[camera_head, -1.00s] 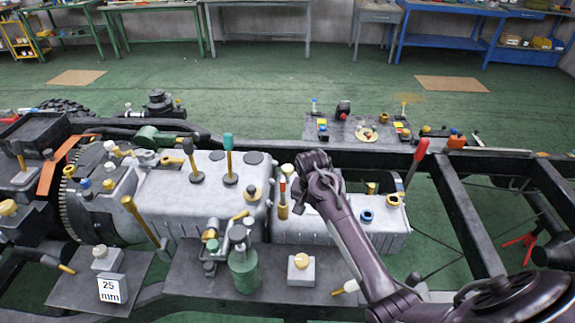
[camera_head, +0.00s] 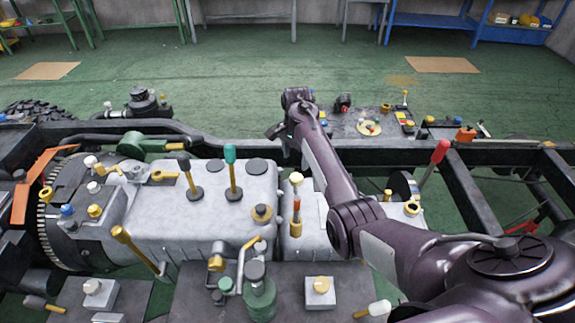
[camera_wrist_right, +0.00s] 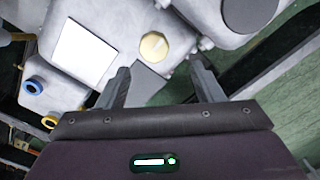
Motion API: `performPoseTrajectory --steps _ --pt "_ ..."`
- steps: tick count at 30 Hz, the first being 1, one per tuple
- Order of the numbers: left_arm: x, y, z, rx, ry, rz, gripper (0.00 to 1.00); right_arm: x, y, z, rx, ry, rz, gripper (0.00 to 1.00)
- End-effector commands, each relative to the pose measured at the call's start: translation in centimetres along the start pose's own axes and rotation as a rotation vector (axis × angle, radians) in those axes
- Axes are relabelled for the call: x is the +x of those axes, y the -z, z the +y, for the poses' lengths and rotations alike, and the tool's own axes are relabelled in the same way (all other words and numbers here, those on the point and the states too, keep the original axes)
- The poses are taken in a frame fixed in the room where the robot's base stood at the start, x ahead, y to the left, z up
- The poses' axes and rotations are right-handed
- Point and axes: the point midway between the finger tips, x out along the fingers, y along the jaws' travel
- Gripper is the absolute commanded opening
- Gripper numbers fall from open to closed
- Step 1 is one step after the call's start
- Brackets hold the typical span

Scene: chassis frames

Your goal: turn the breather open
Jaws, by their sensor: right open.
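A round yellow cap (camera_wrist_right: 154,46) sits on a grey casting in the right wrist view. It may be the breather, but I cannot tell for sure. My right gripper (camera_wrist_right: 165,88) is open and empty, its two fingers pointing toward the casting with the cap beyond and between them. They appear apart from it. In the head view my right gripper (camera_head: 283,140) is over the far side of the grey gearbox (camera_head: 205,200), near the black frame rail. My right arm hides part of the smaller housing. My left gripper is not in view.
A white plate (camera_wrist_right: 84,50) and a blue-ringed fitting (camera_wrist_right: 37,88) lie left of the cap. Upright levers, one green-topped (camera_head: 231,155) and one red-topped (camera_head: 440,152), rise from the machinery. A green bottle (camera_head: 259,294) stands in front. Open green floor lies beyond the frame.

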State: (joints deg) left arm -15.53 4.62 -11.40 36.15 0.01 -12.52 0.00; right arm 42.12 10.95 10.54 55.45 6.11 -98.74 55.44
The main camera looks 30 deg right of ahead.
Motion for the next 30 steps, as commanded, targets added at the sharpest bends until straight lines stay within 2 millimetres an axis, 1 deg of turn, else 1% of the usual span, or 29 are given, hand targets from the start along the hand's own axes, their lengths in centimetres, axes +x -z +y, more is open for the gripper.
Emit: performPoseTrajectory --steps 3,9,12,14,16,22,24,26,30 --pt "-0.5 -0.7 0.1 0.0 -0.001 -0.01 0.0 1.2 0.0 0.1 0.0 -0.004 -0.002 0.6" --pt "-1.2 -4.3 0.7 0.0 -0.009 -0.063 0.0 4.5 -0.1 0.1 -0.001 -0.003 -0.002 0.6" --pt "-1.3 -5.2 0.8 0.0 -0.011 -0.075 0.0 5.9 -0.1 0.1 -0.002 -0.004 -0.001 0.6" --pt "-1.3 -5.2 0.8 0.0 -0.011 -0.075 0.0 6.6 0.0 0.1 -0.001 -0.003 -0.001 0.6" --pt "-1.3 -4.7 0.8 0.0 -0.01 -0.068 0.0 7.1 0.0 0.1 0.0 -0.001 0.0 0.6" --pt "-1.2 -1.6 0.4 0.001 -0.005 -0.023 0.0 7.6 0.0 0.0 -0.001 0.0 0.001 0.6" --pt "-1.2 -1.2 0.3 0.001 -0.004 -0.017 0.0 7.6 0.0 0.0 -0.001 0.0 0.001 0.6" --pt "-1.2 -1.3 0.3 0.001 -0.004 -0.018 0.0 7.6 0.0 0.0 -0.001 0.0 0.001 0.6" --pt "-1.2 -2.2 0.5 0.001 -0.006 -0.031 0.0 7.5 0.0 0.0 -0.001 0.0 0.001 0.43"
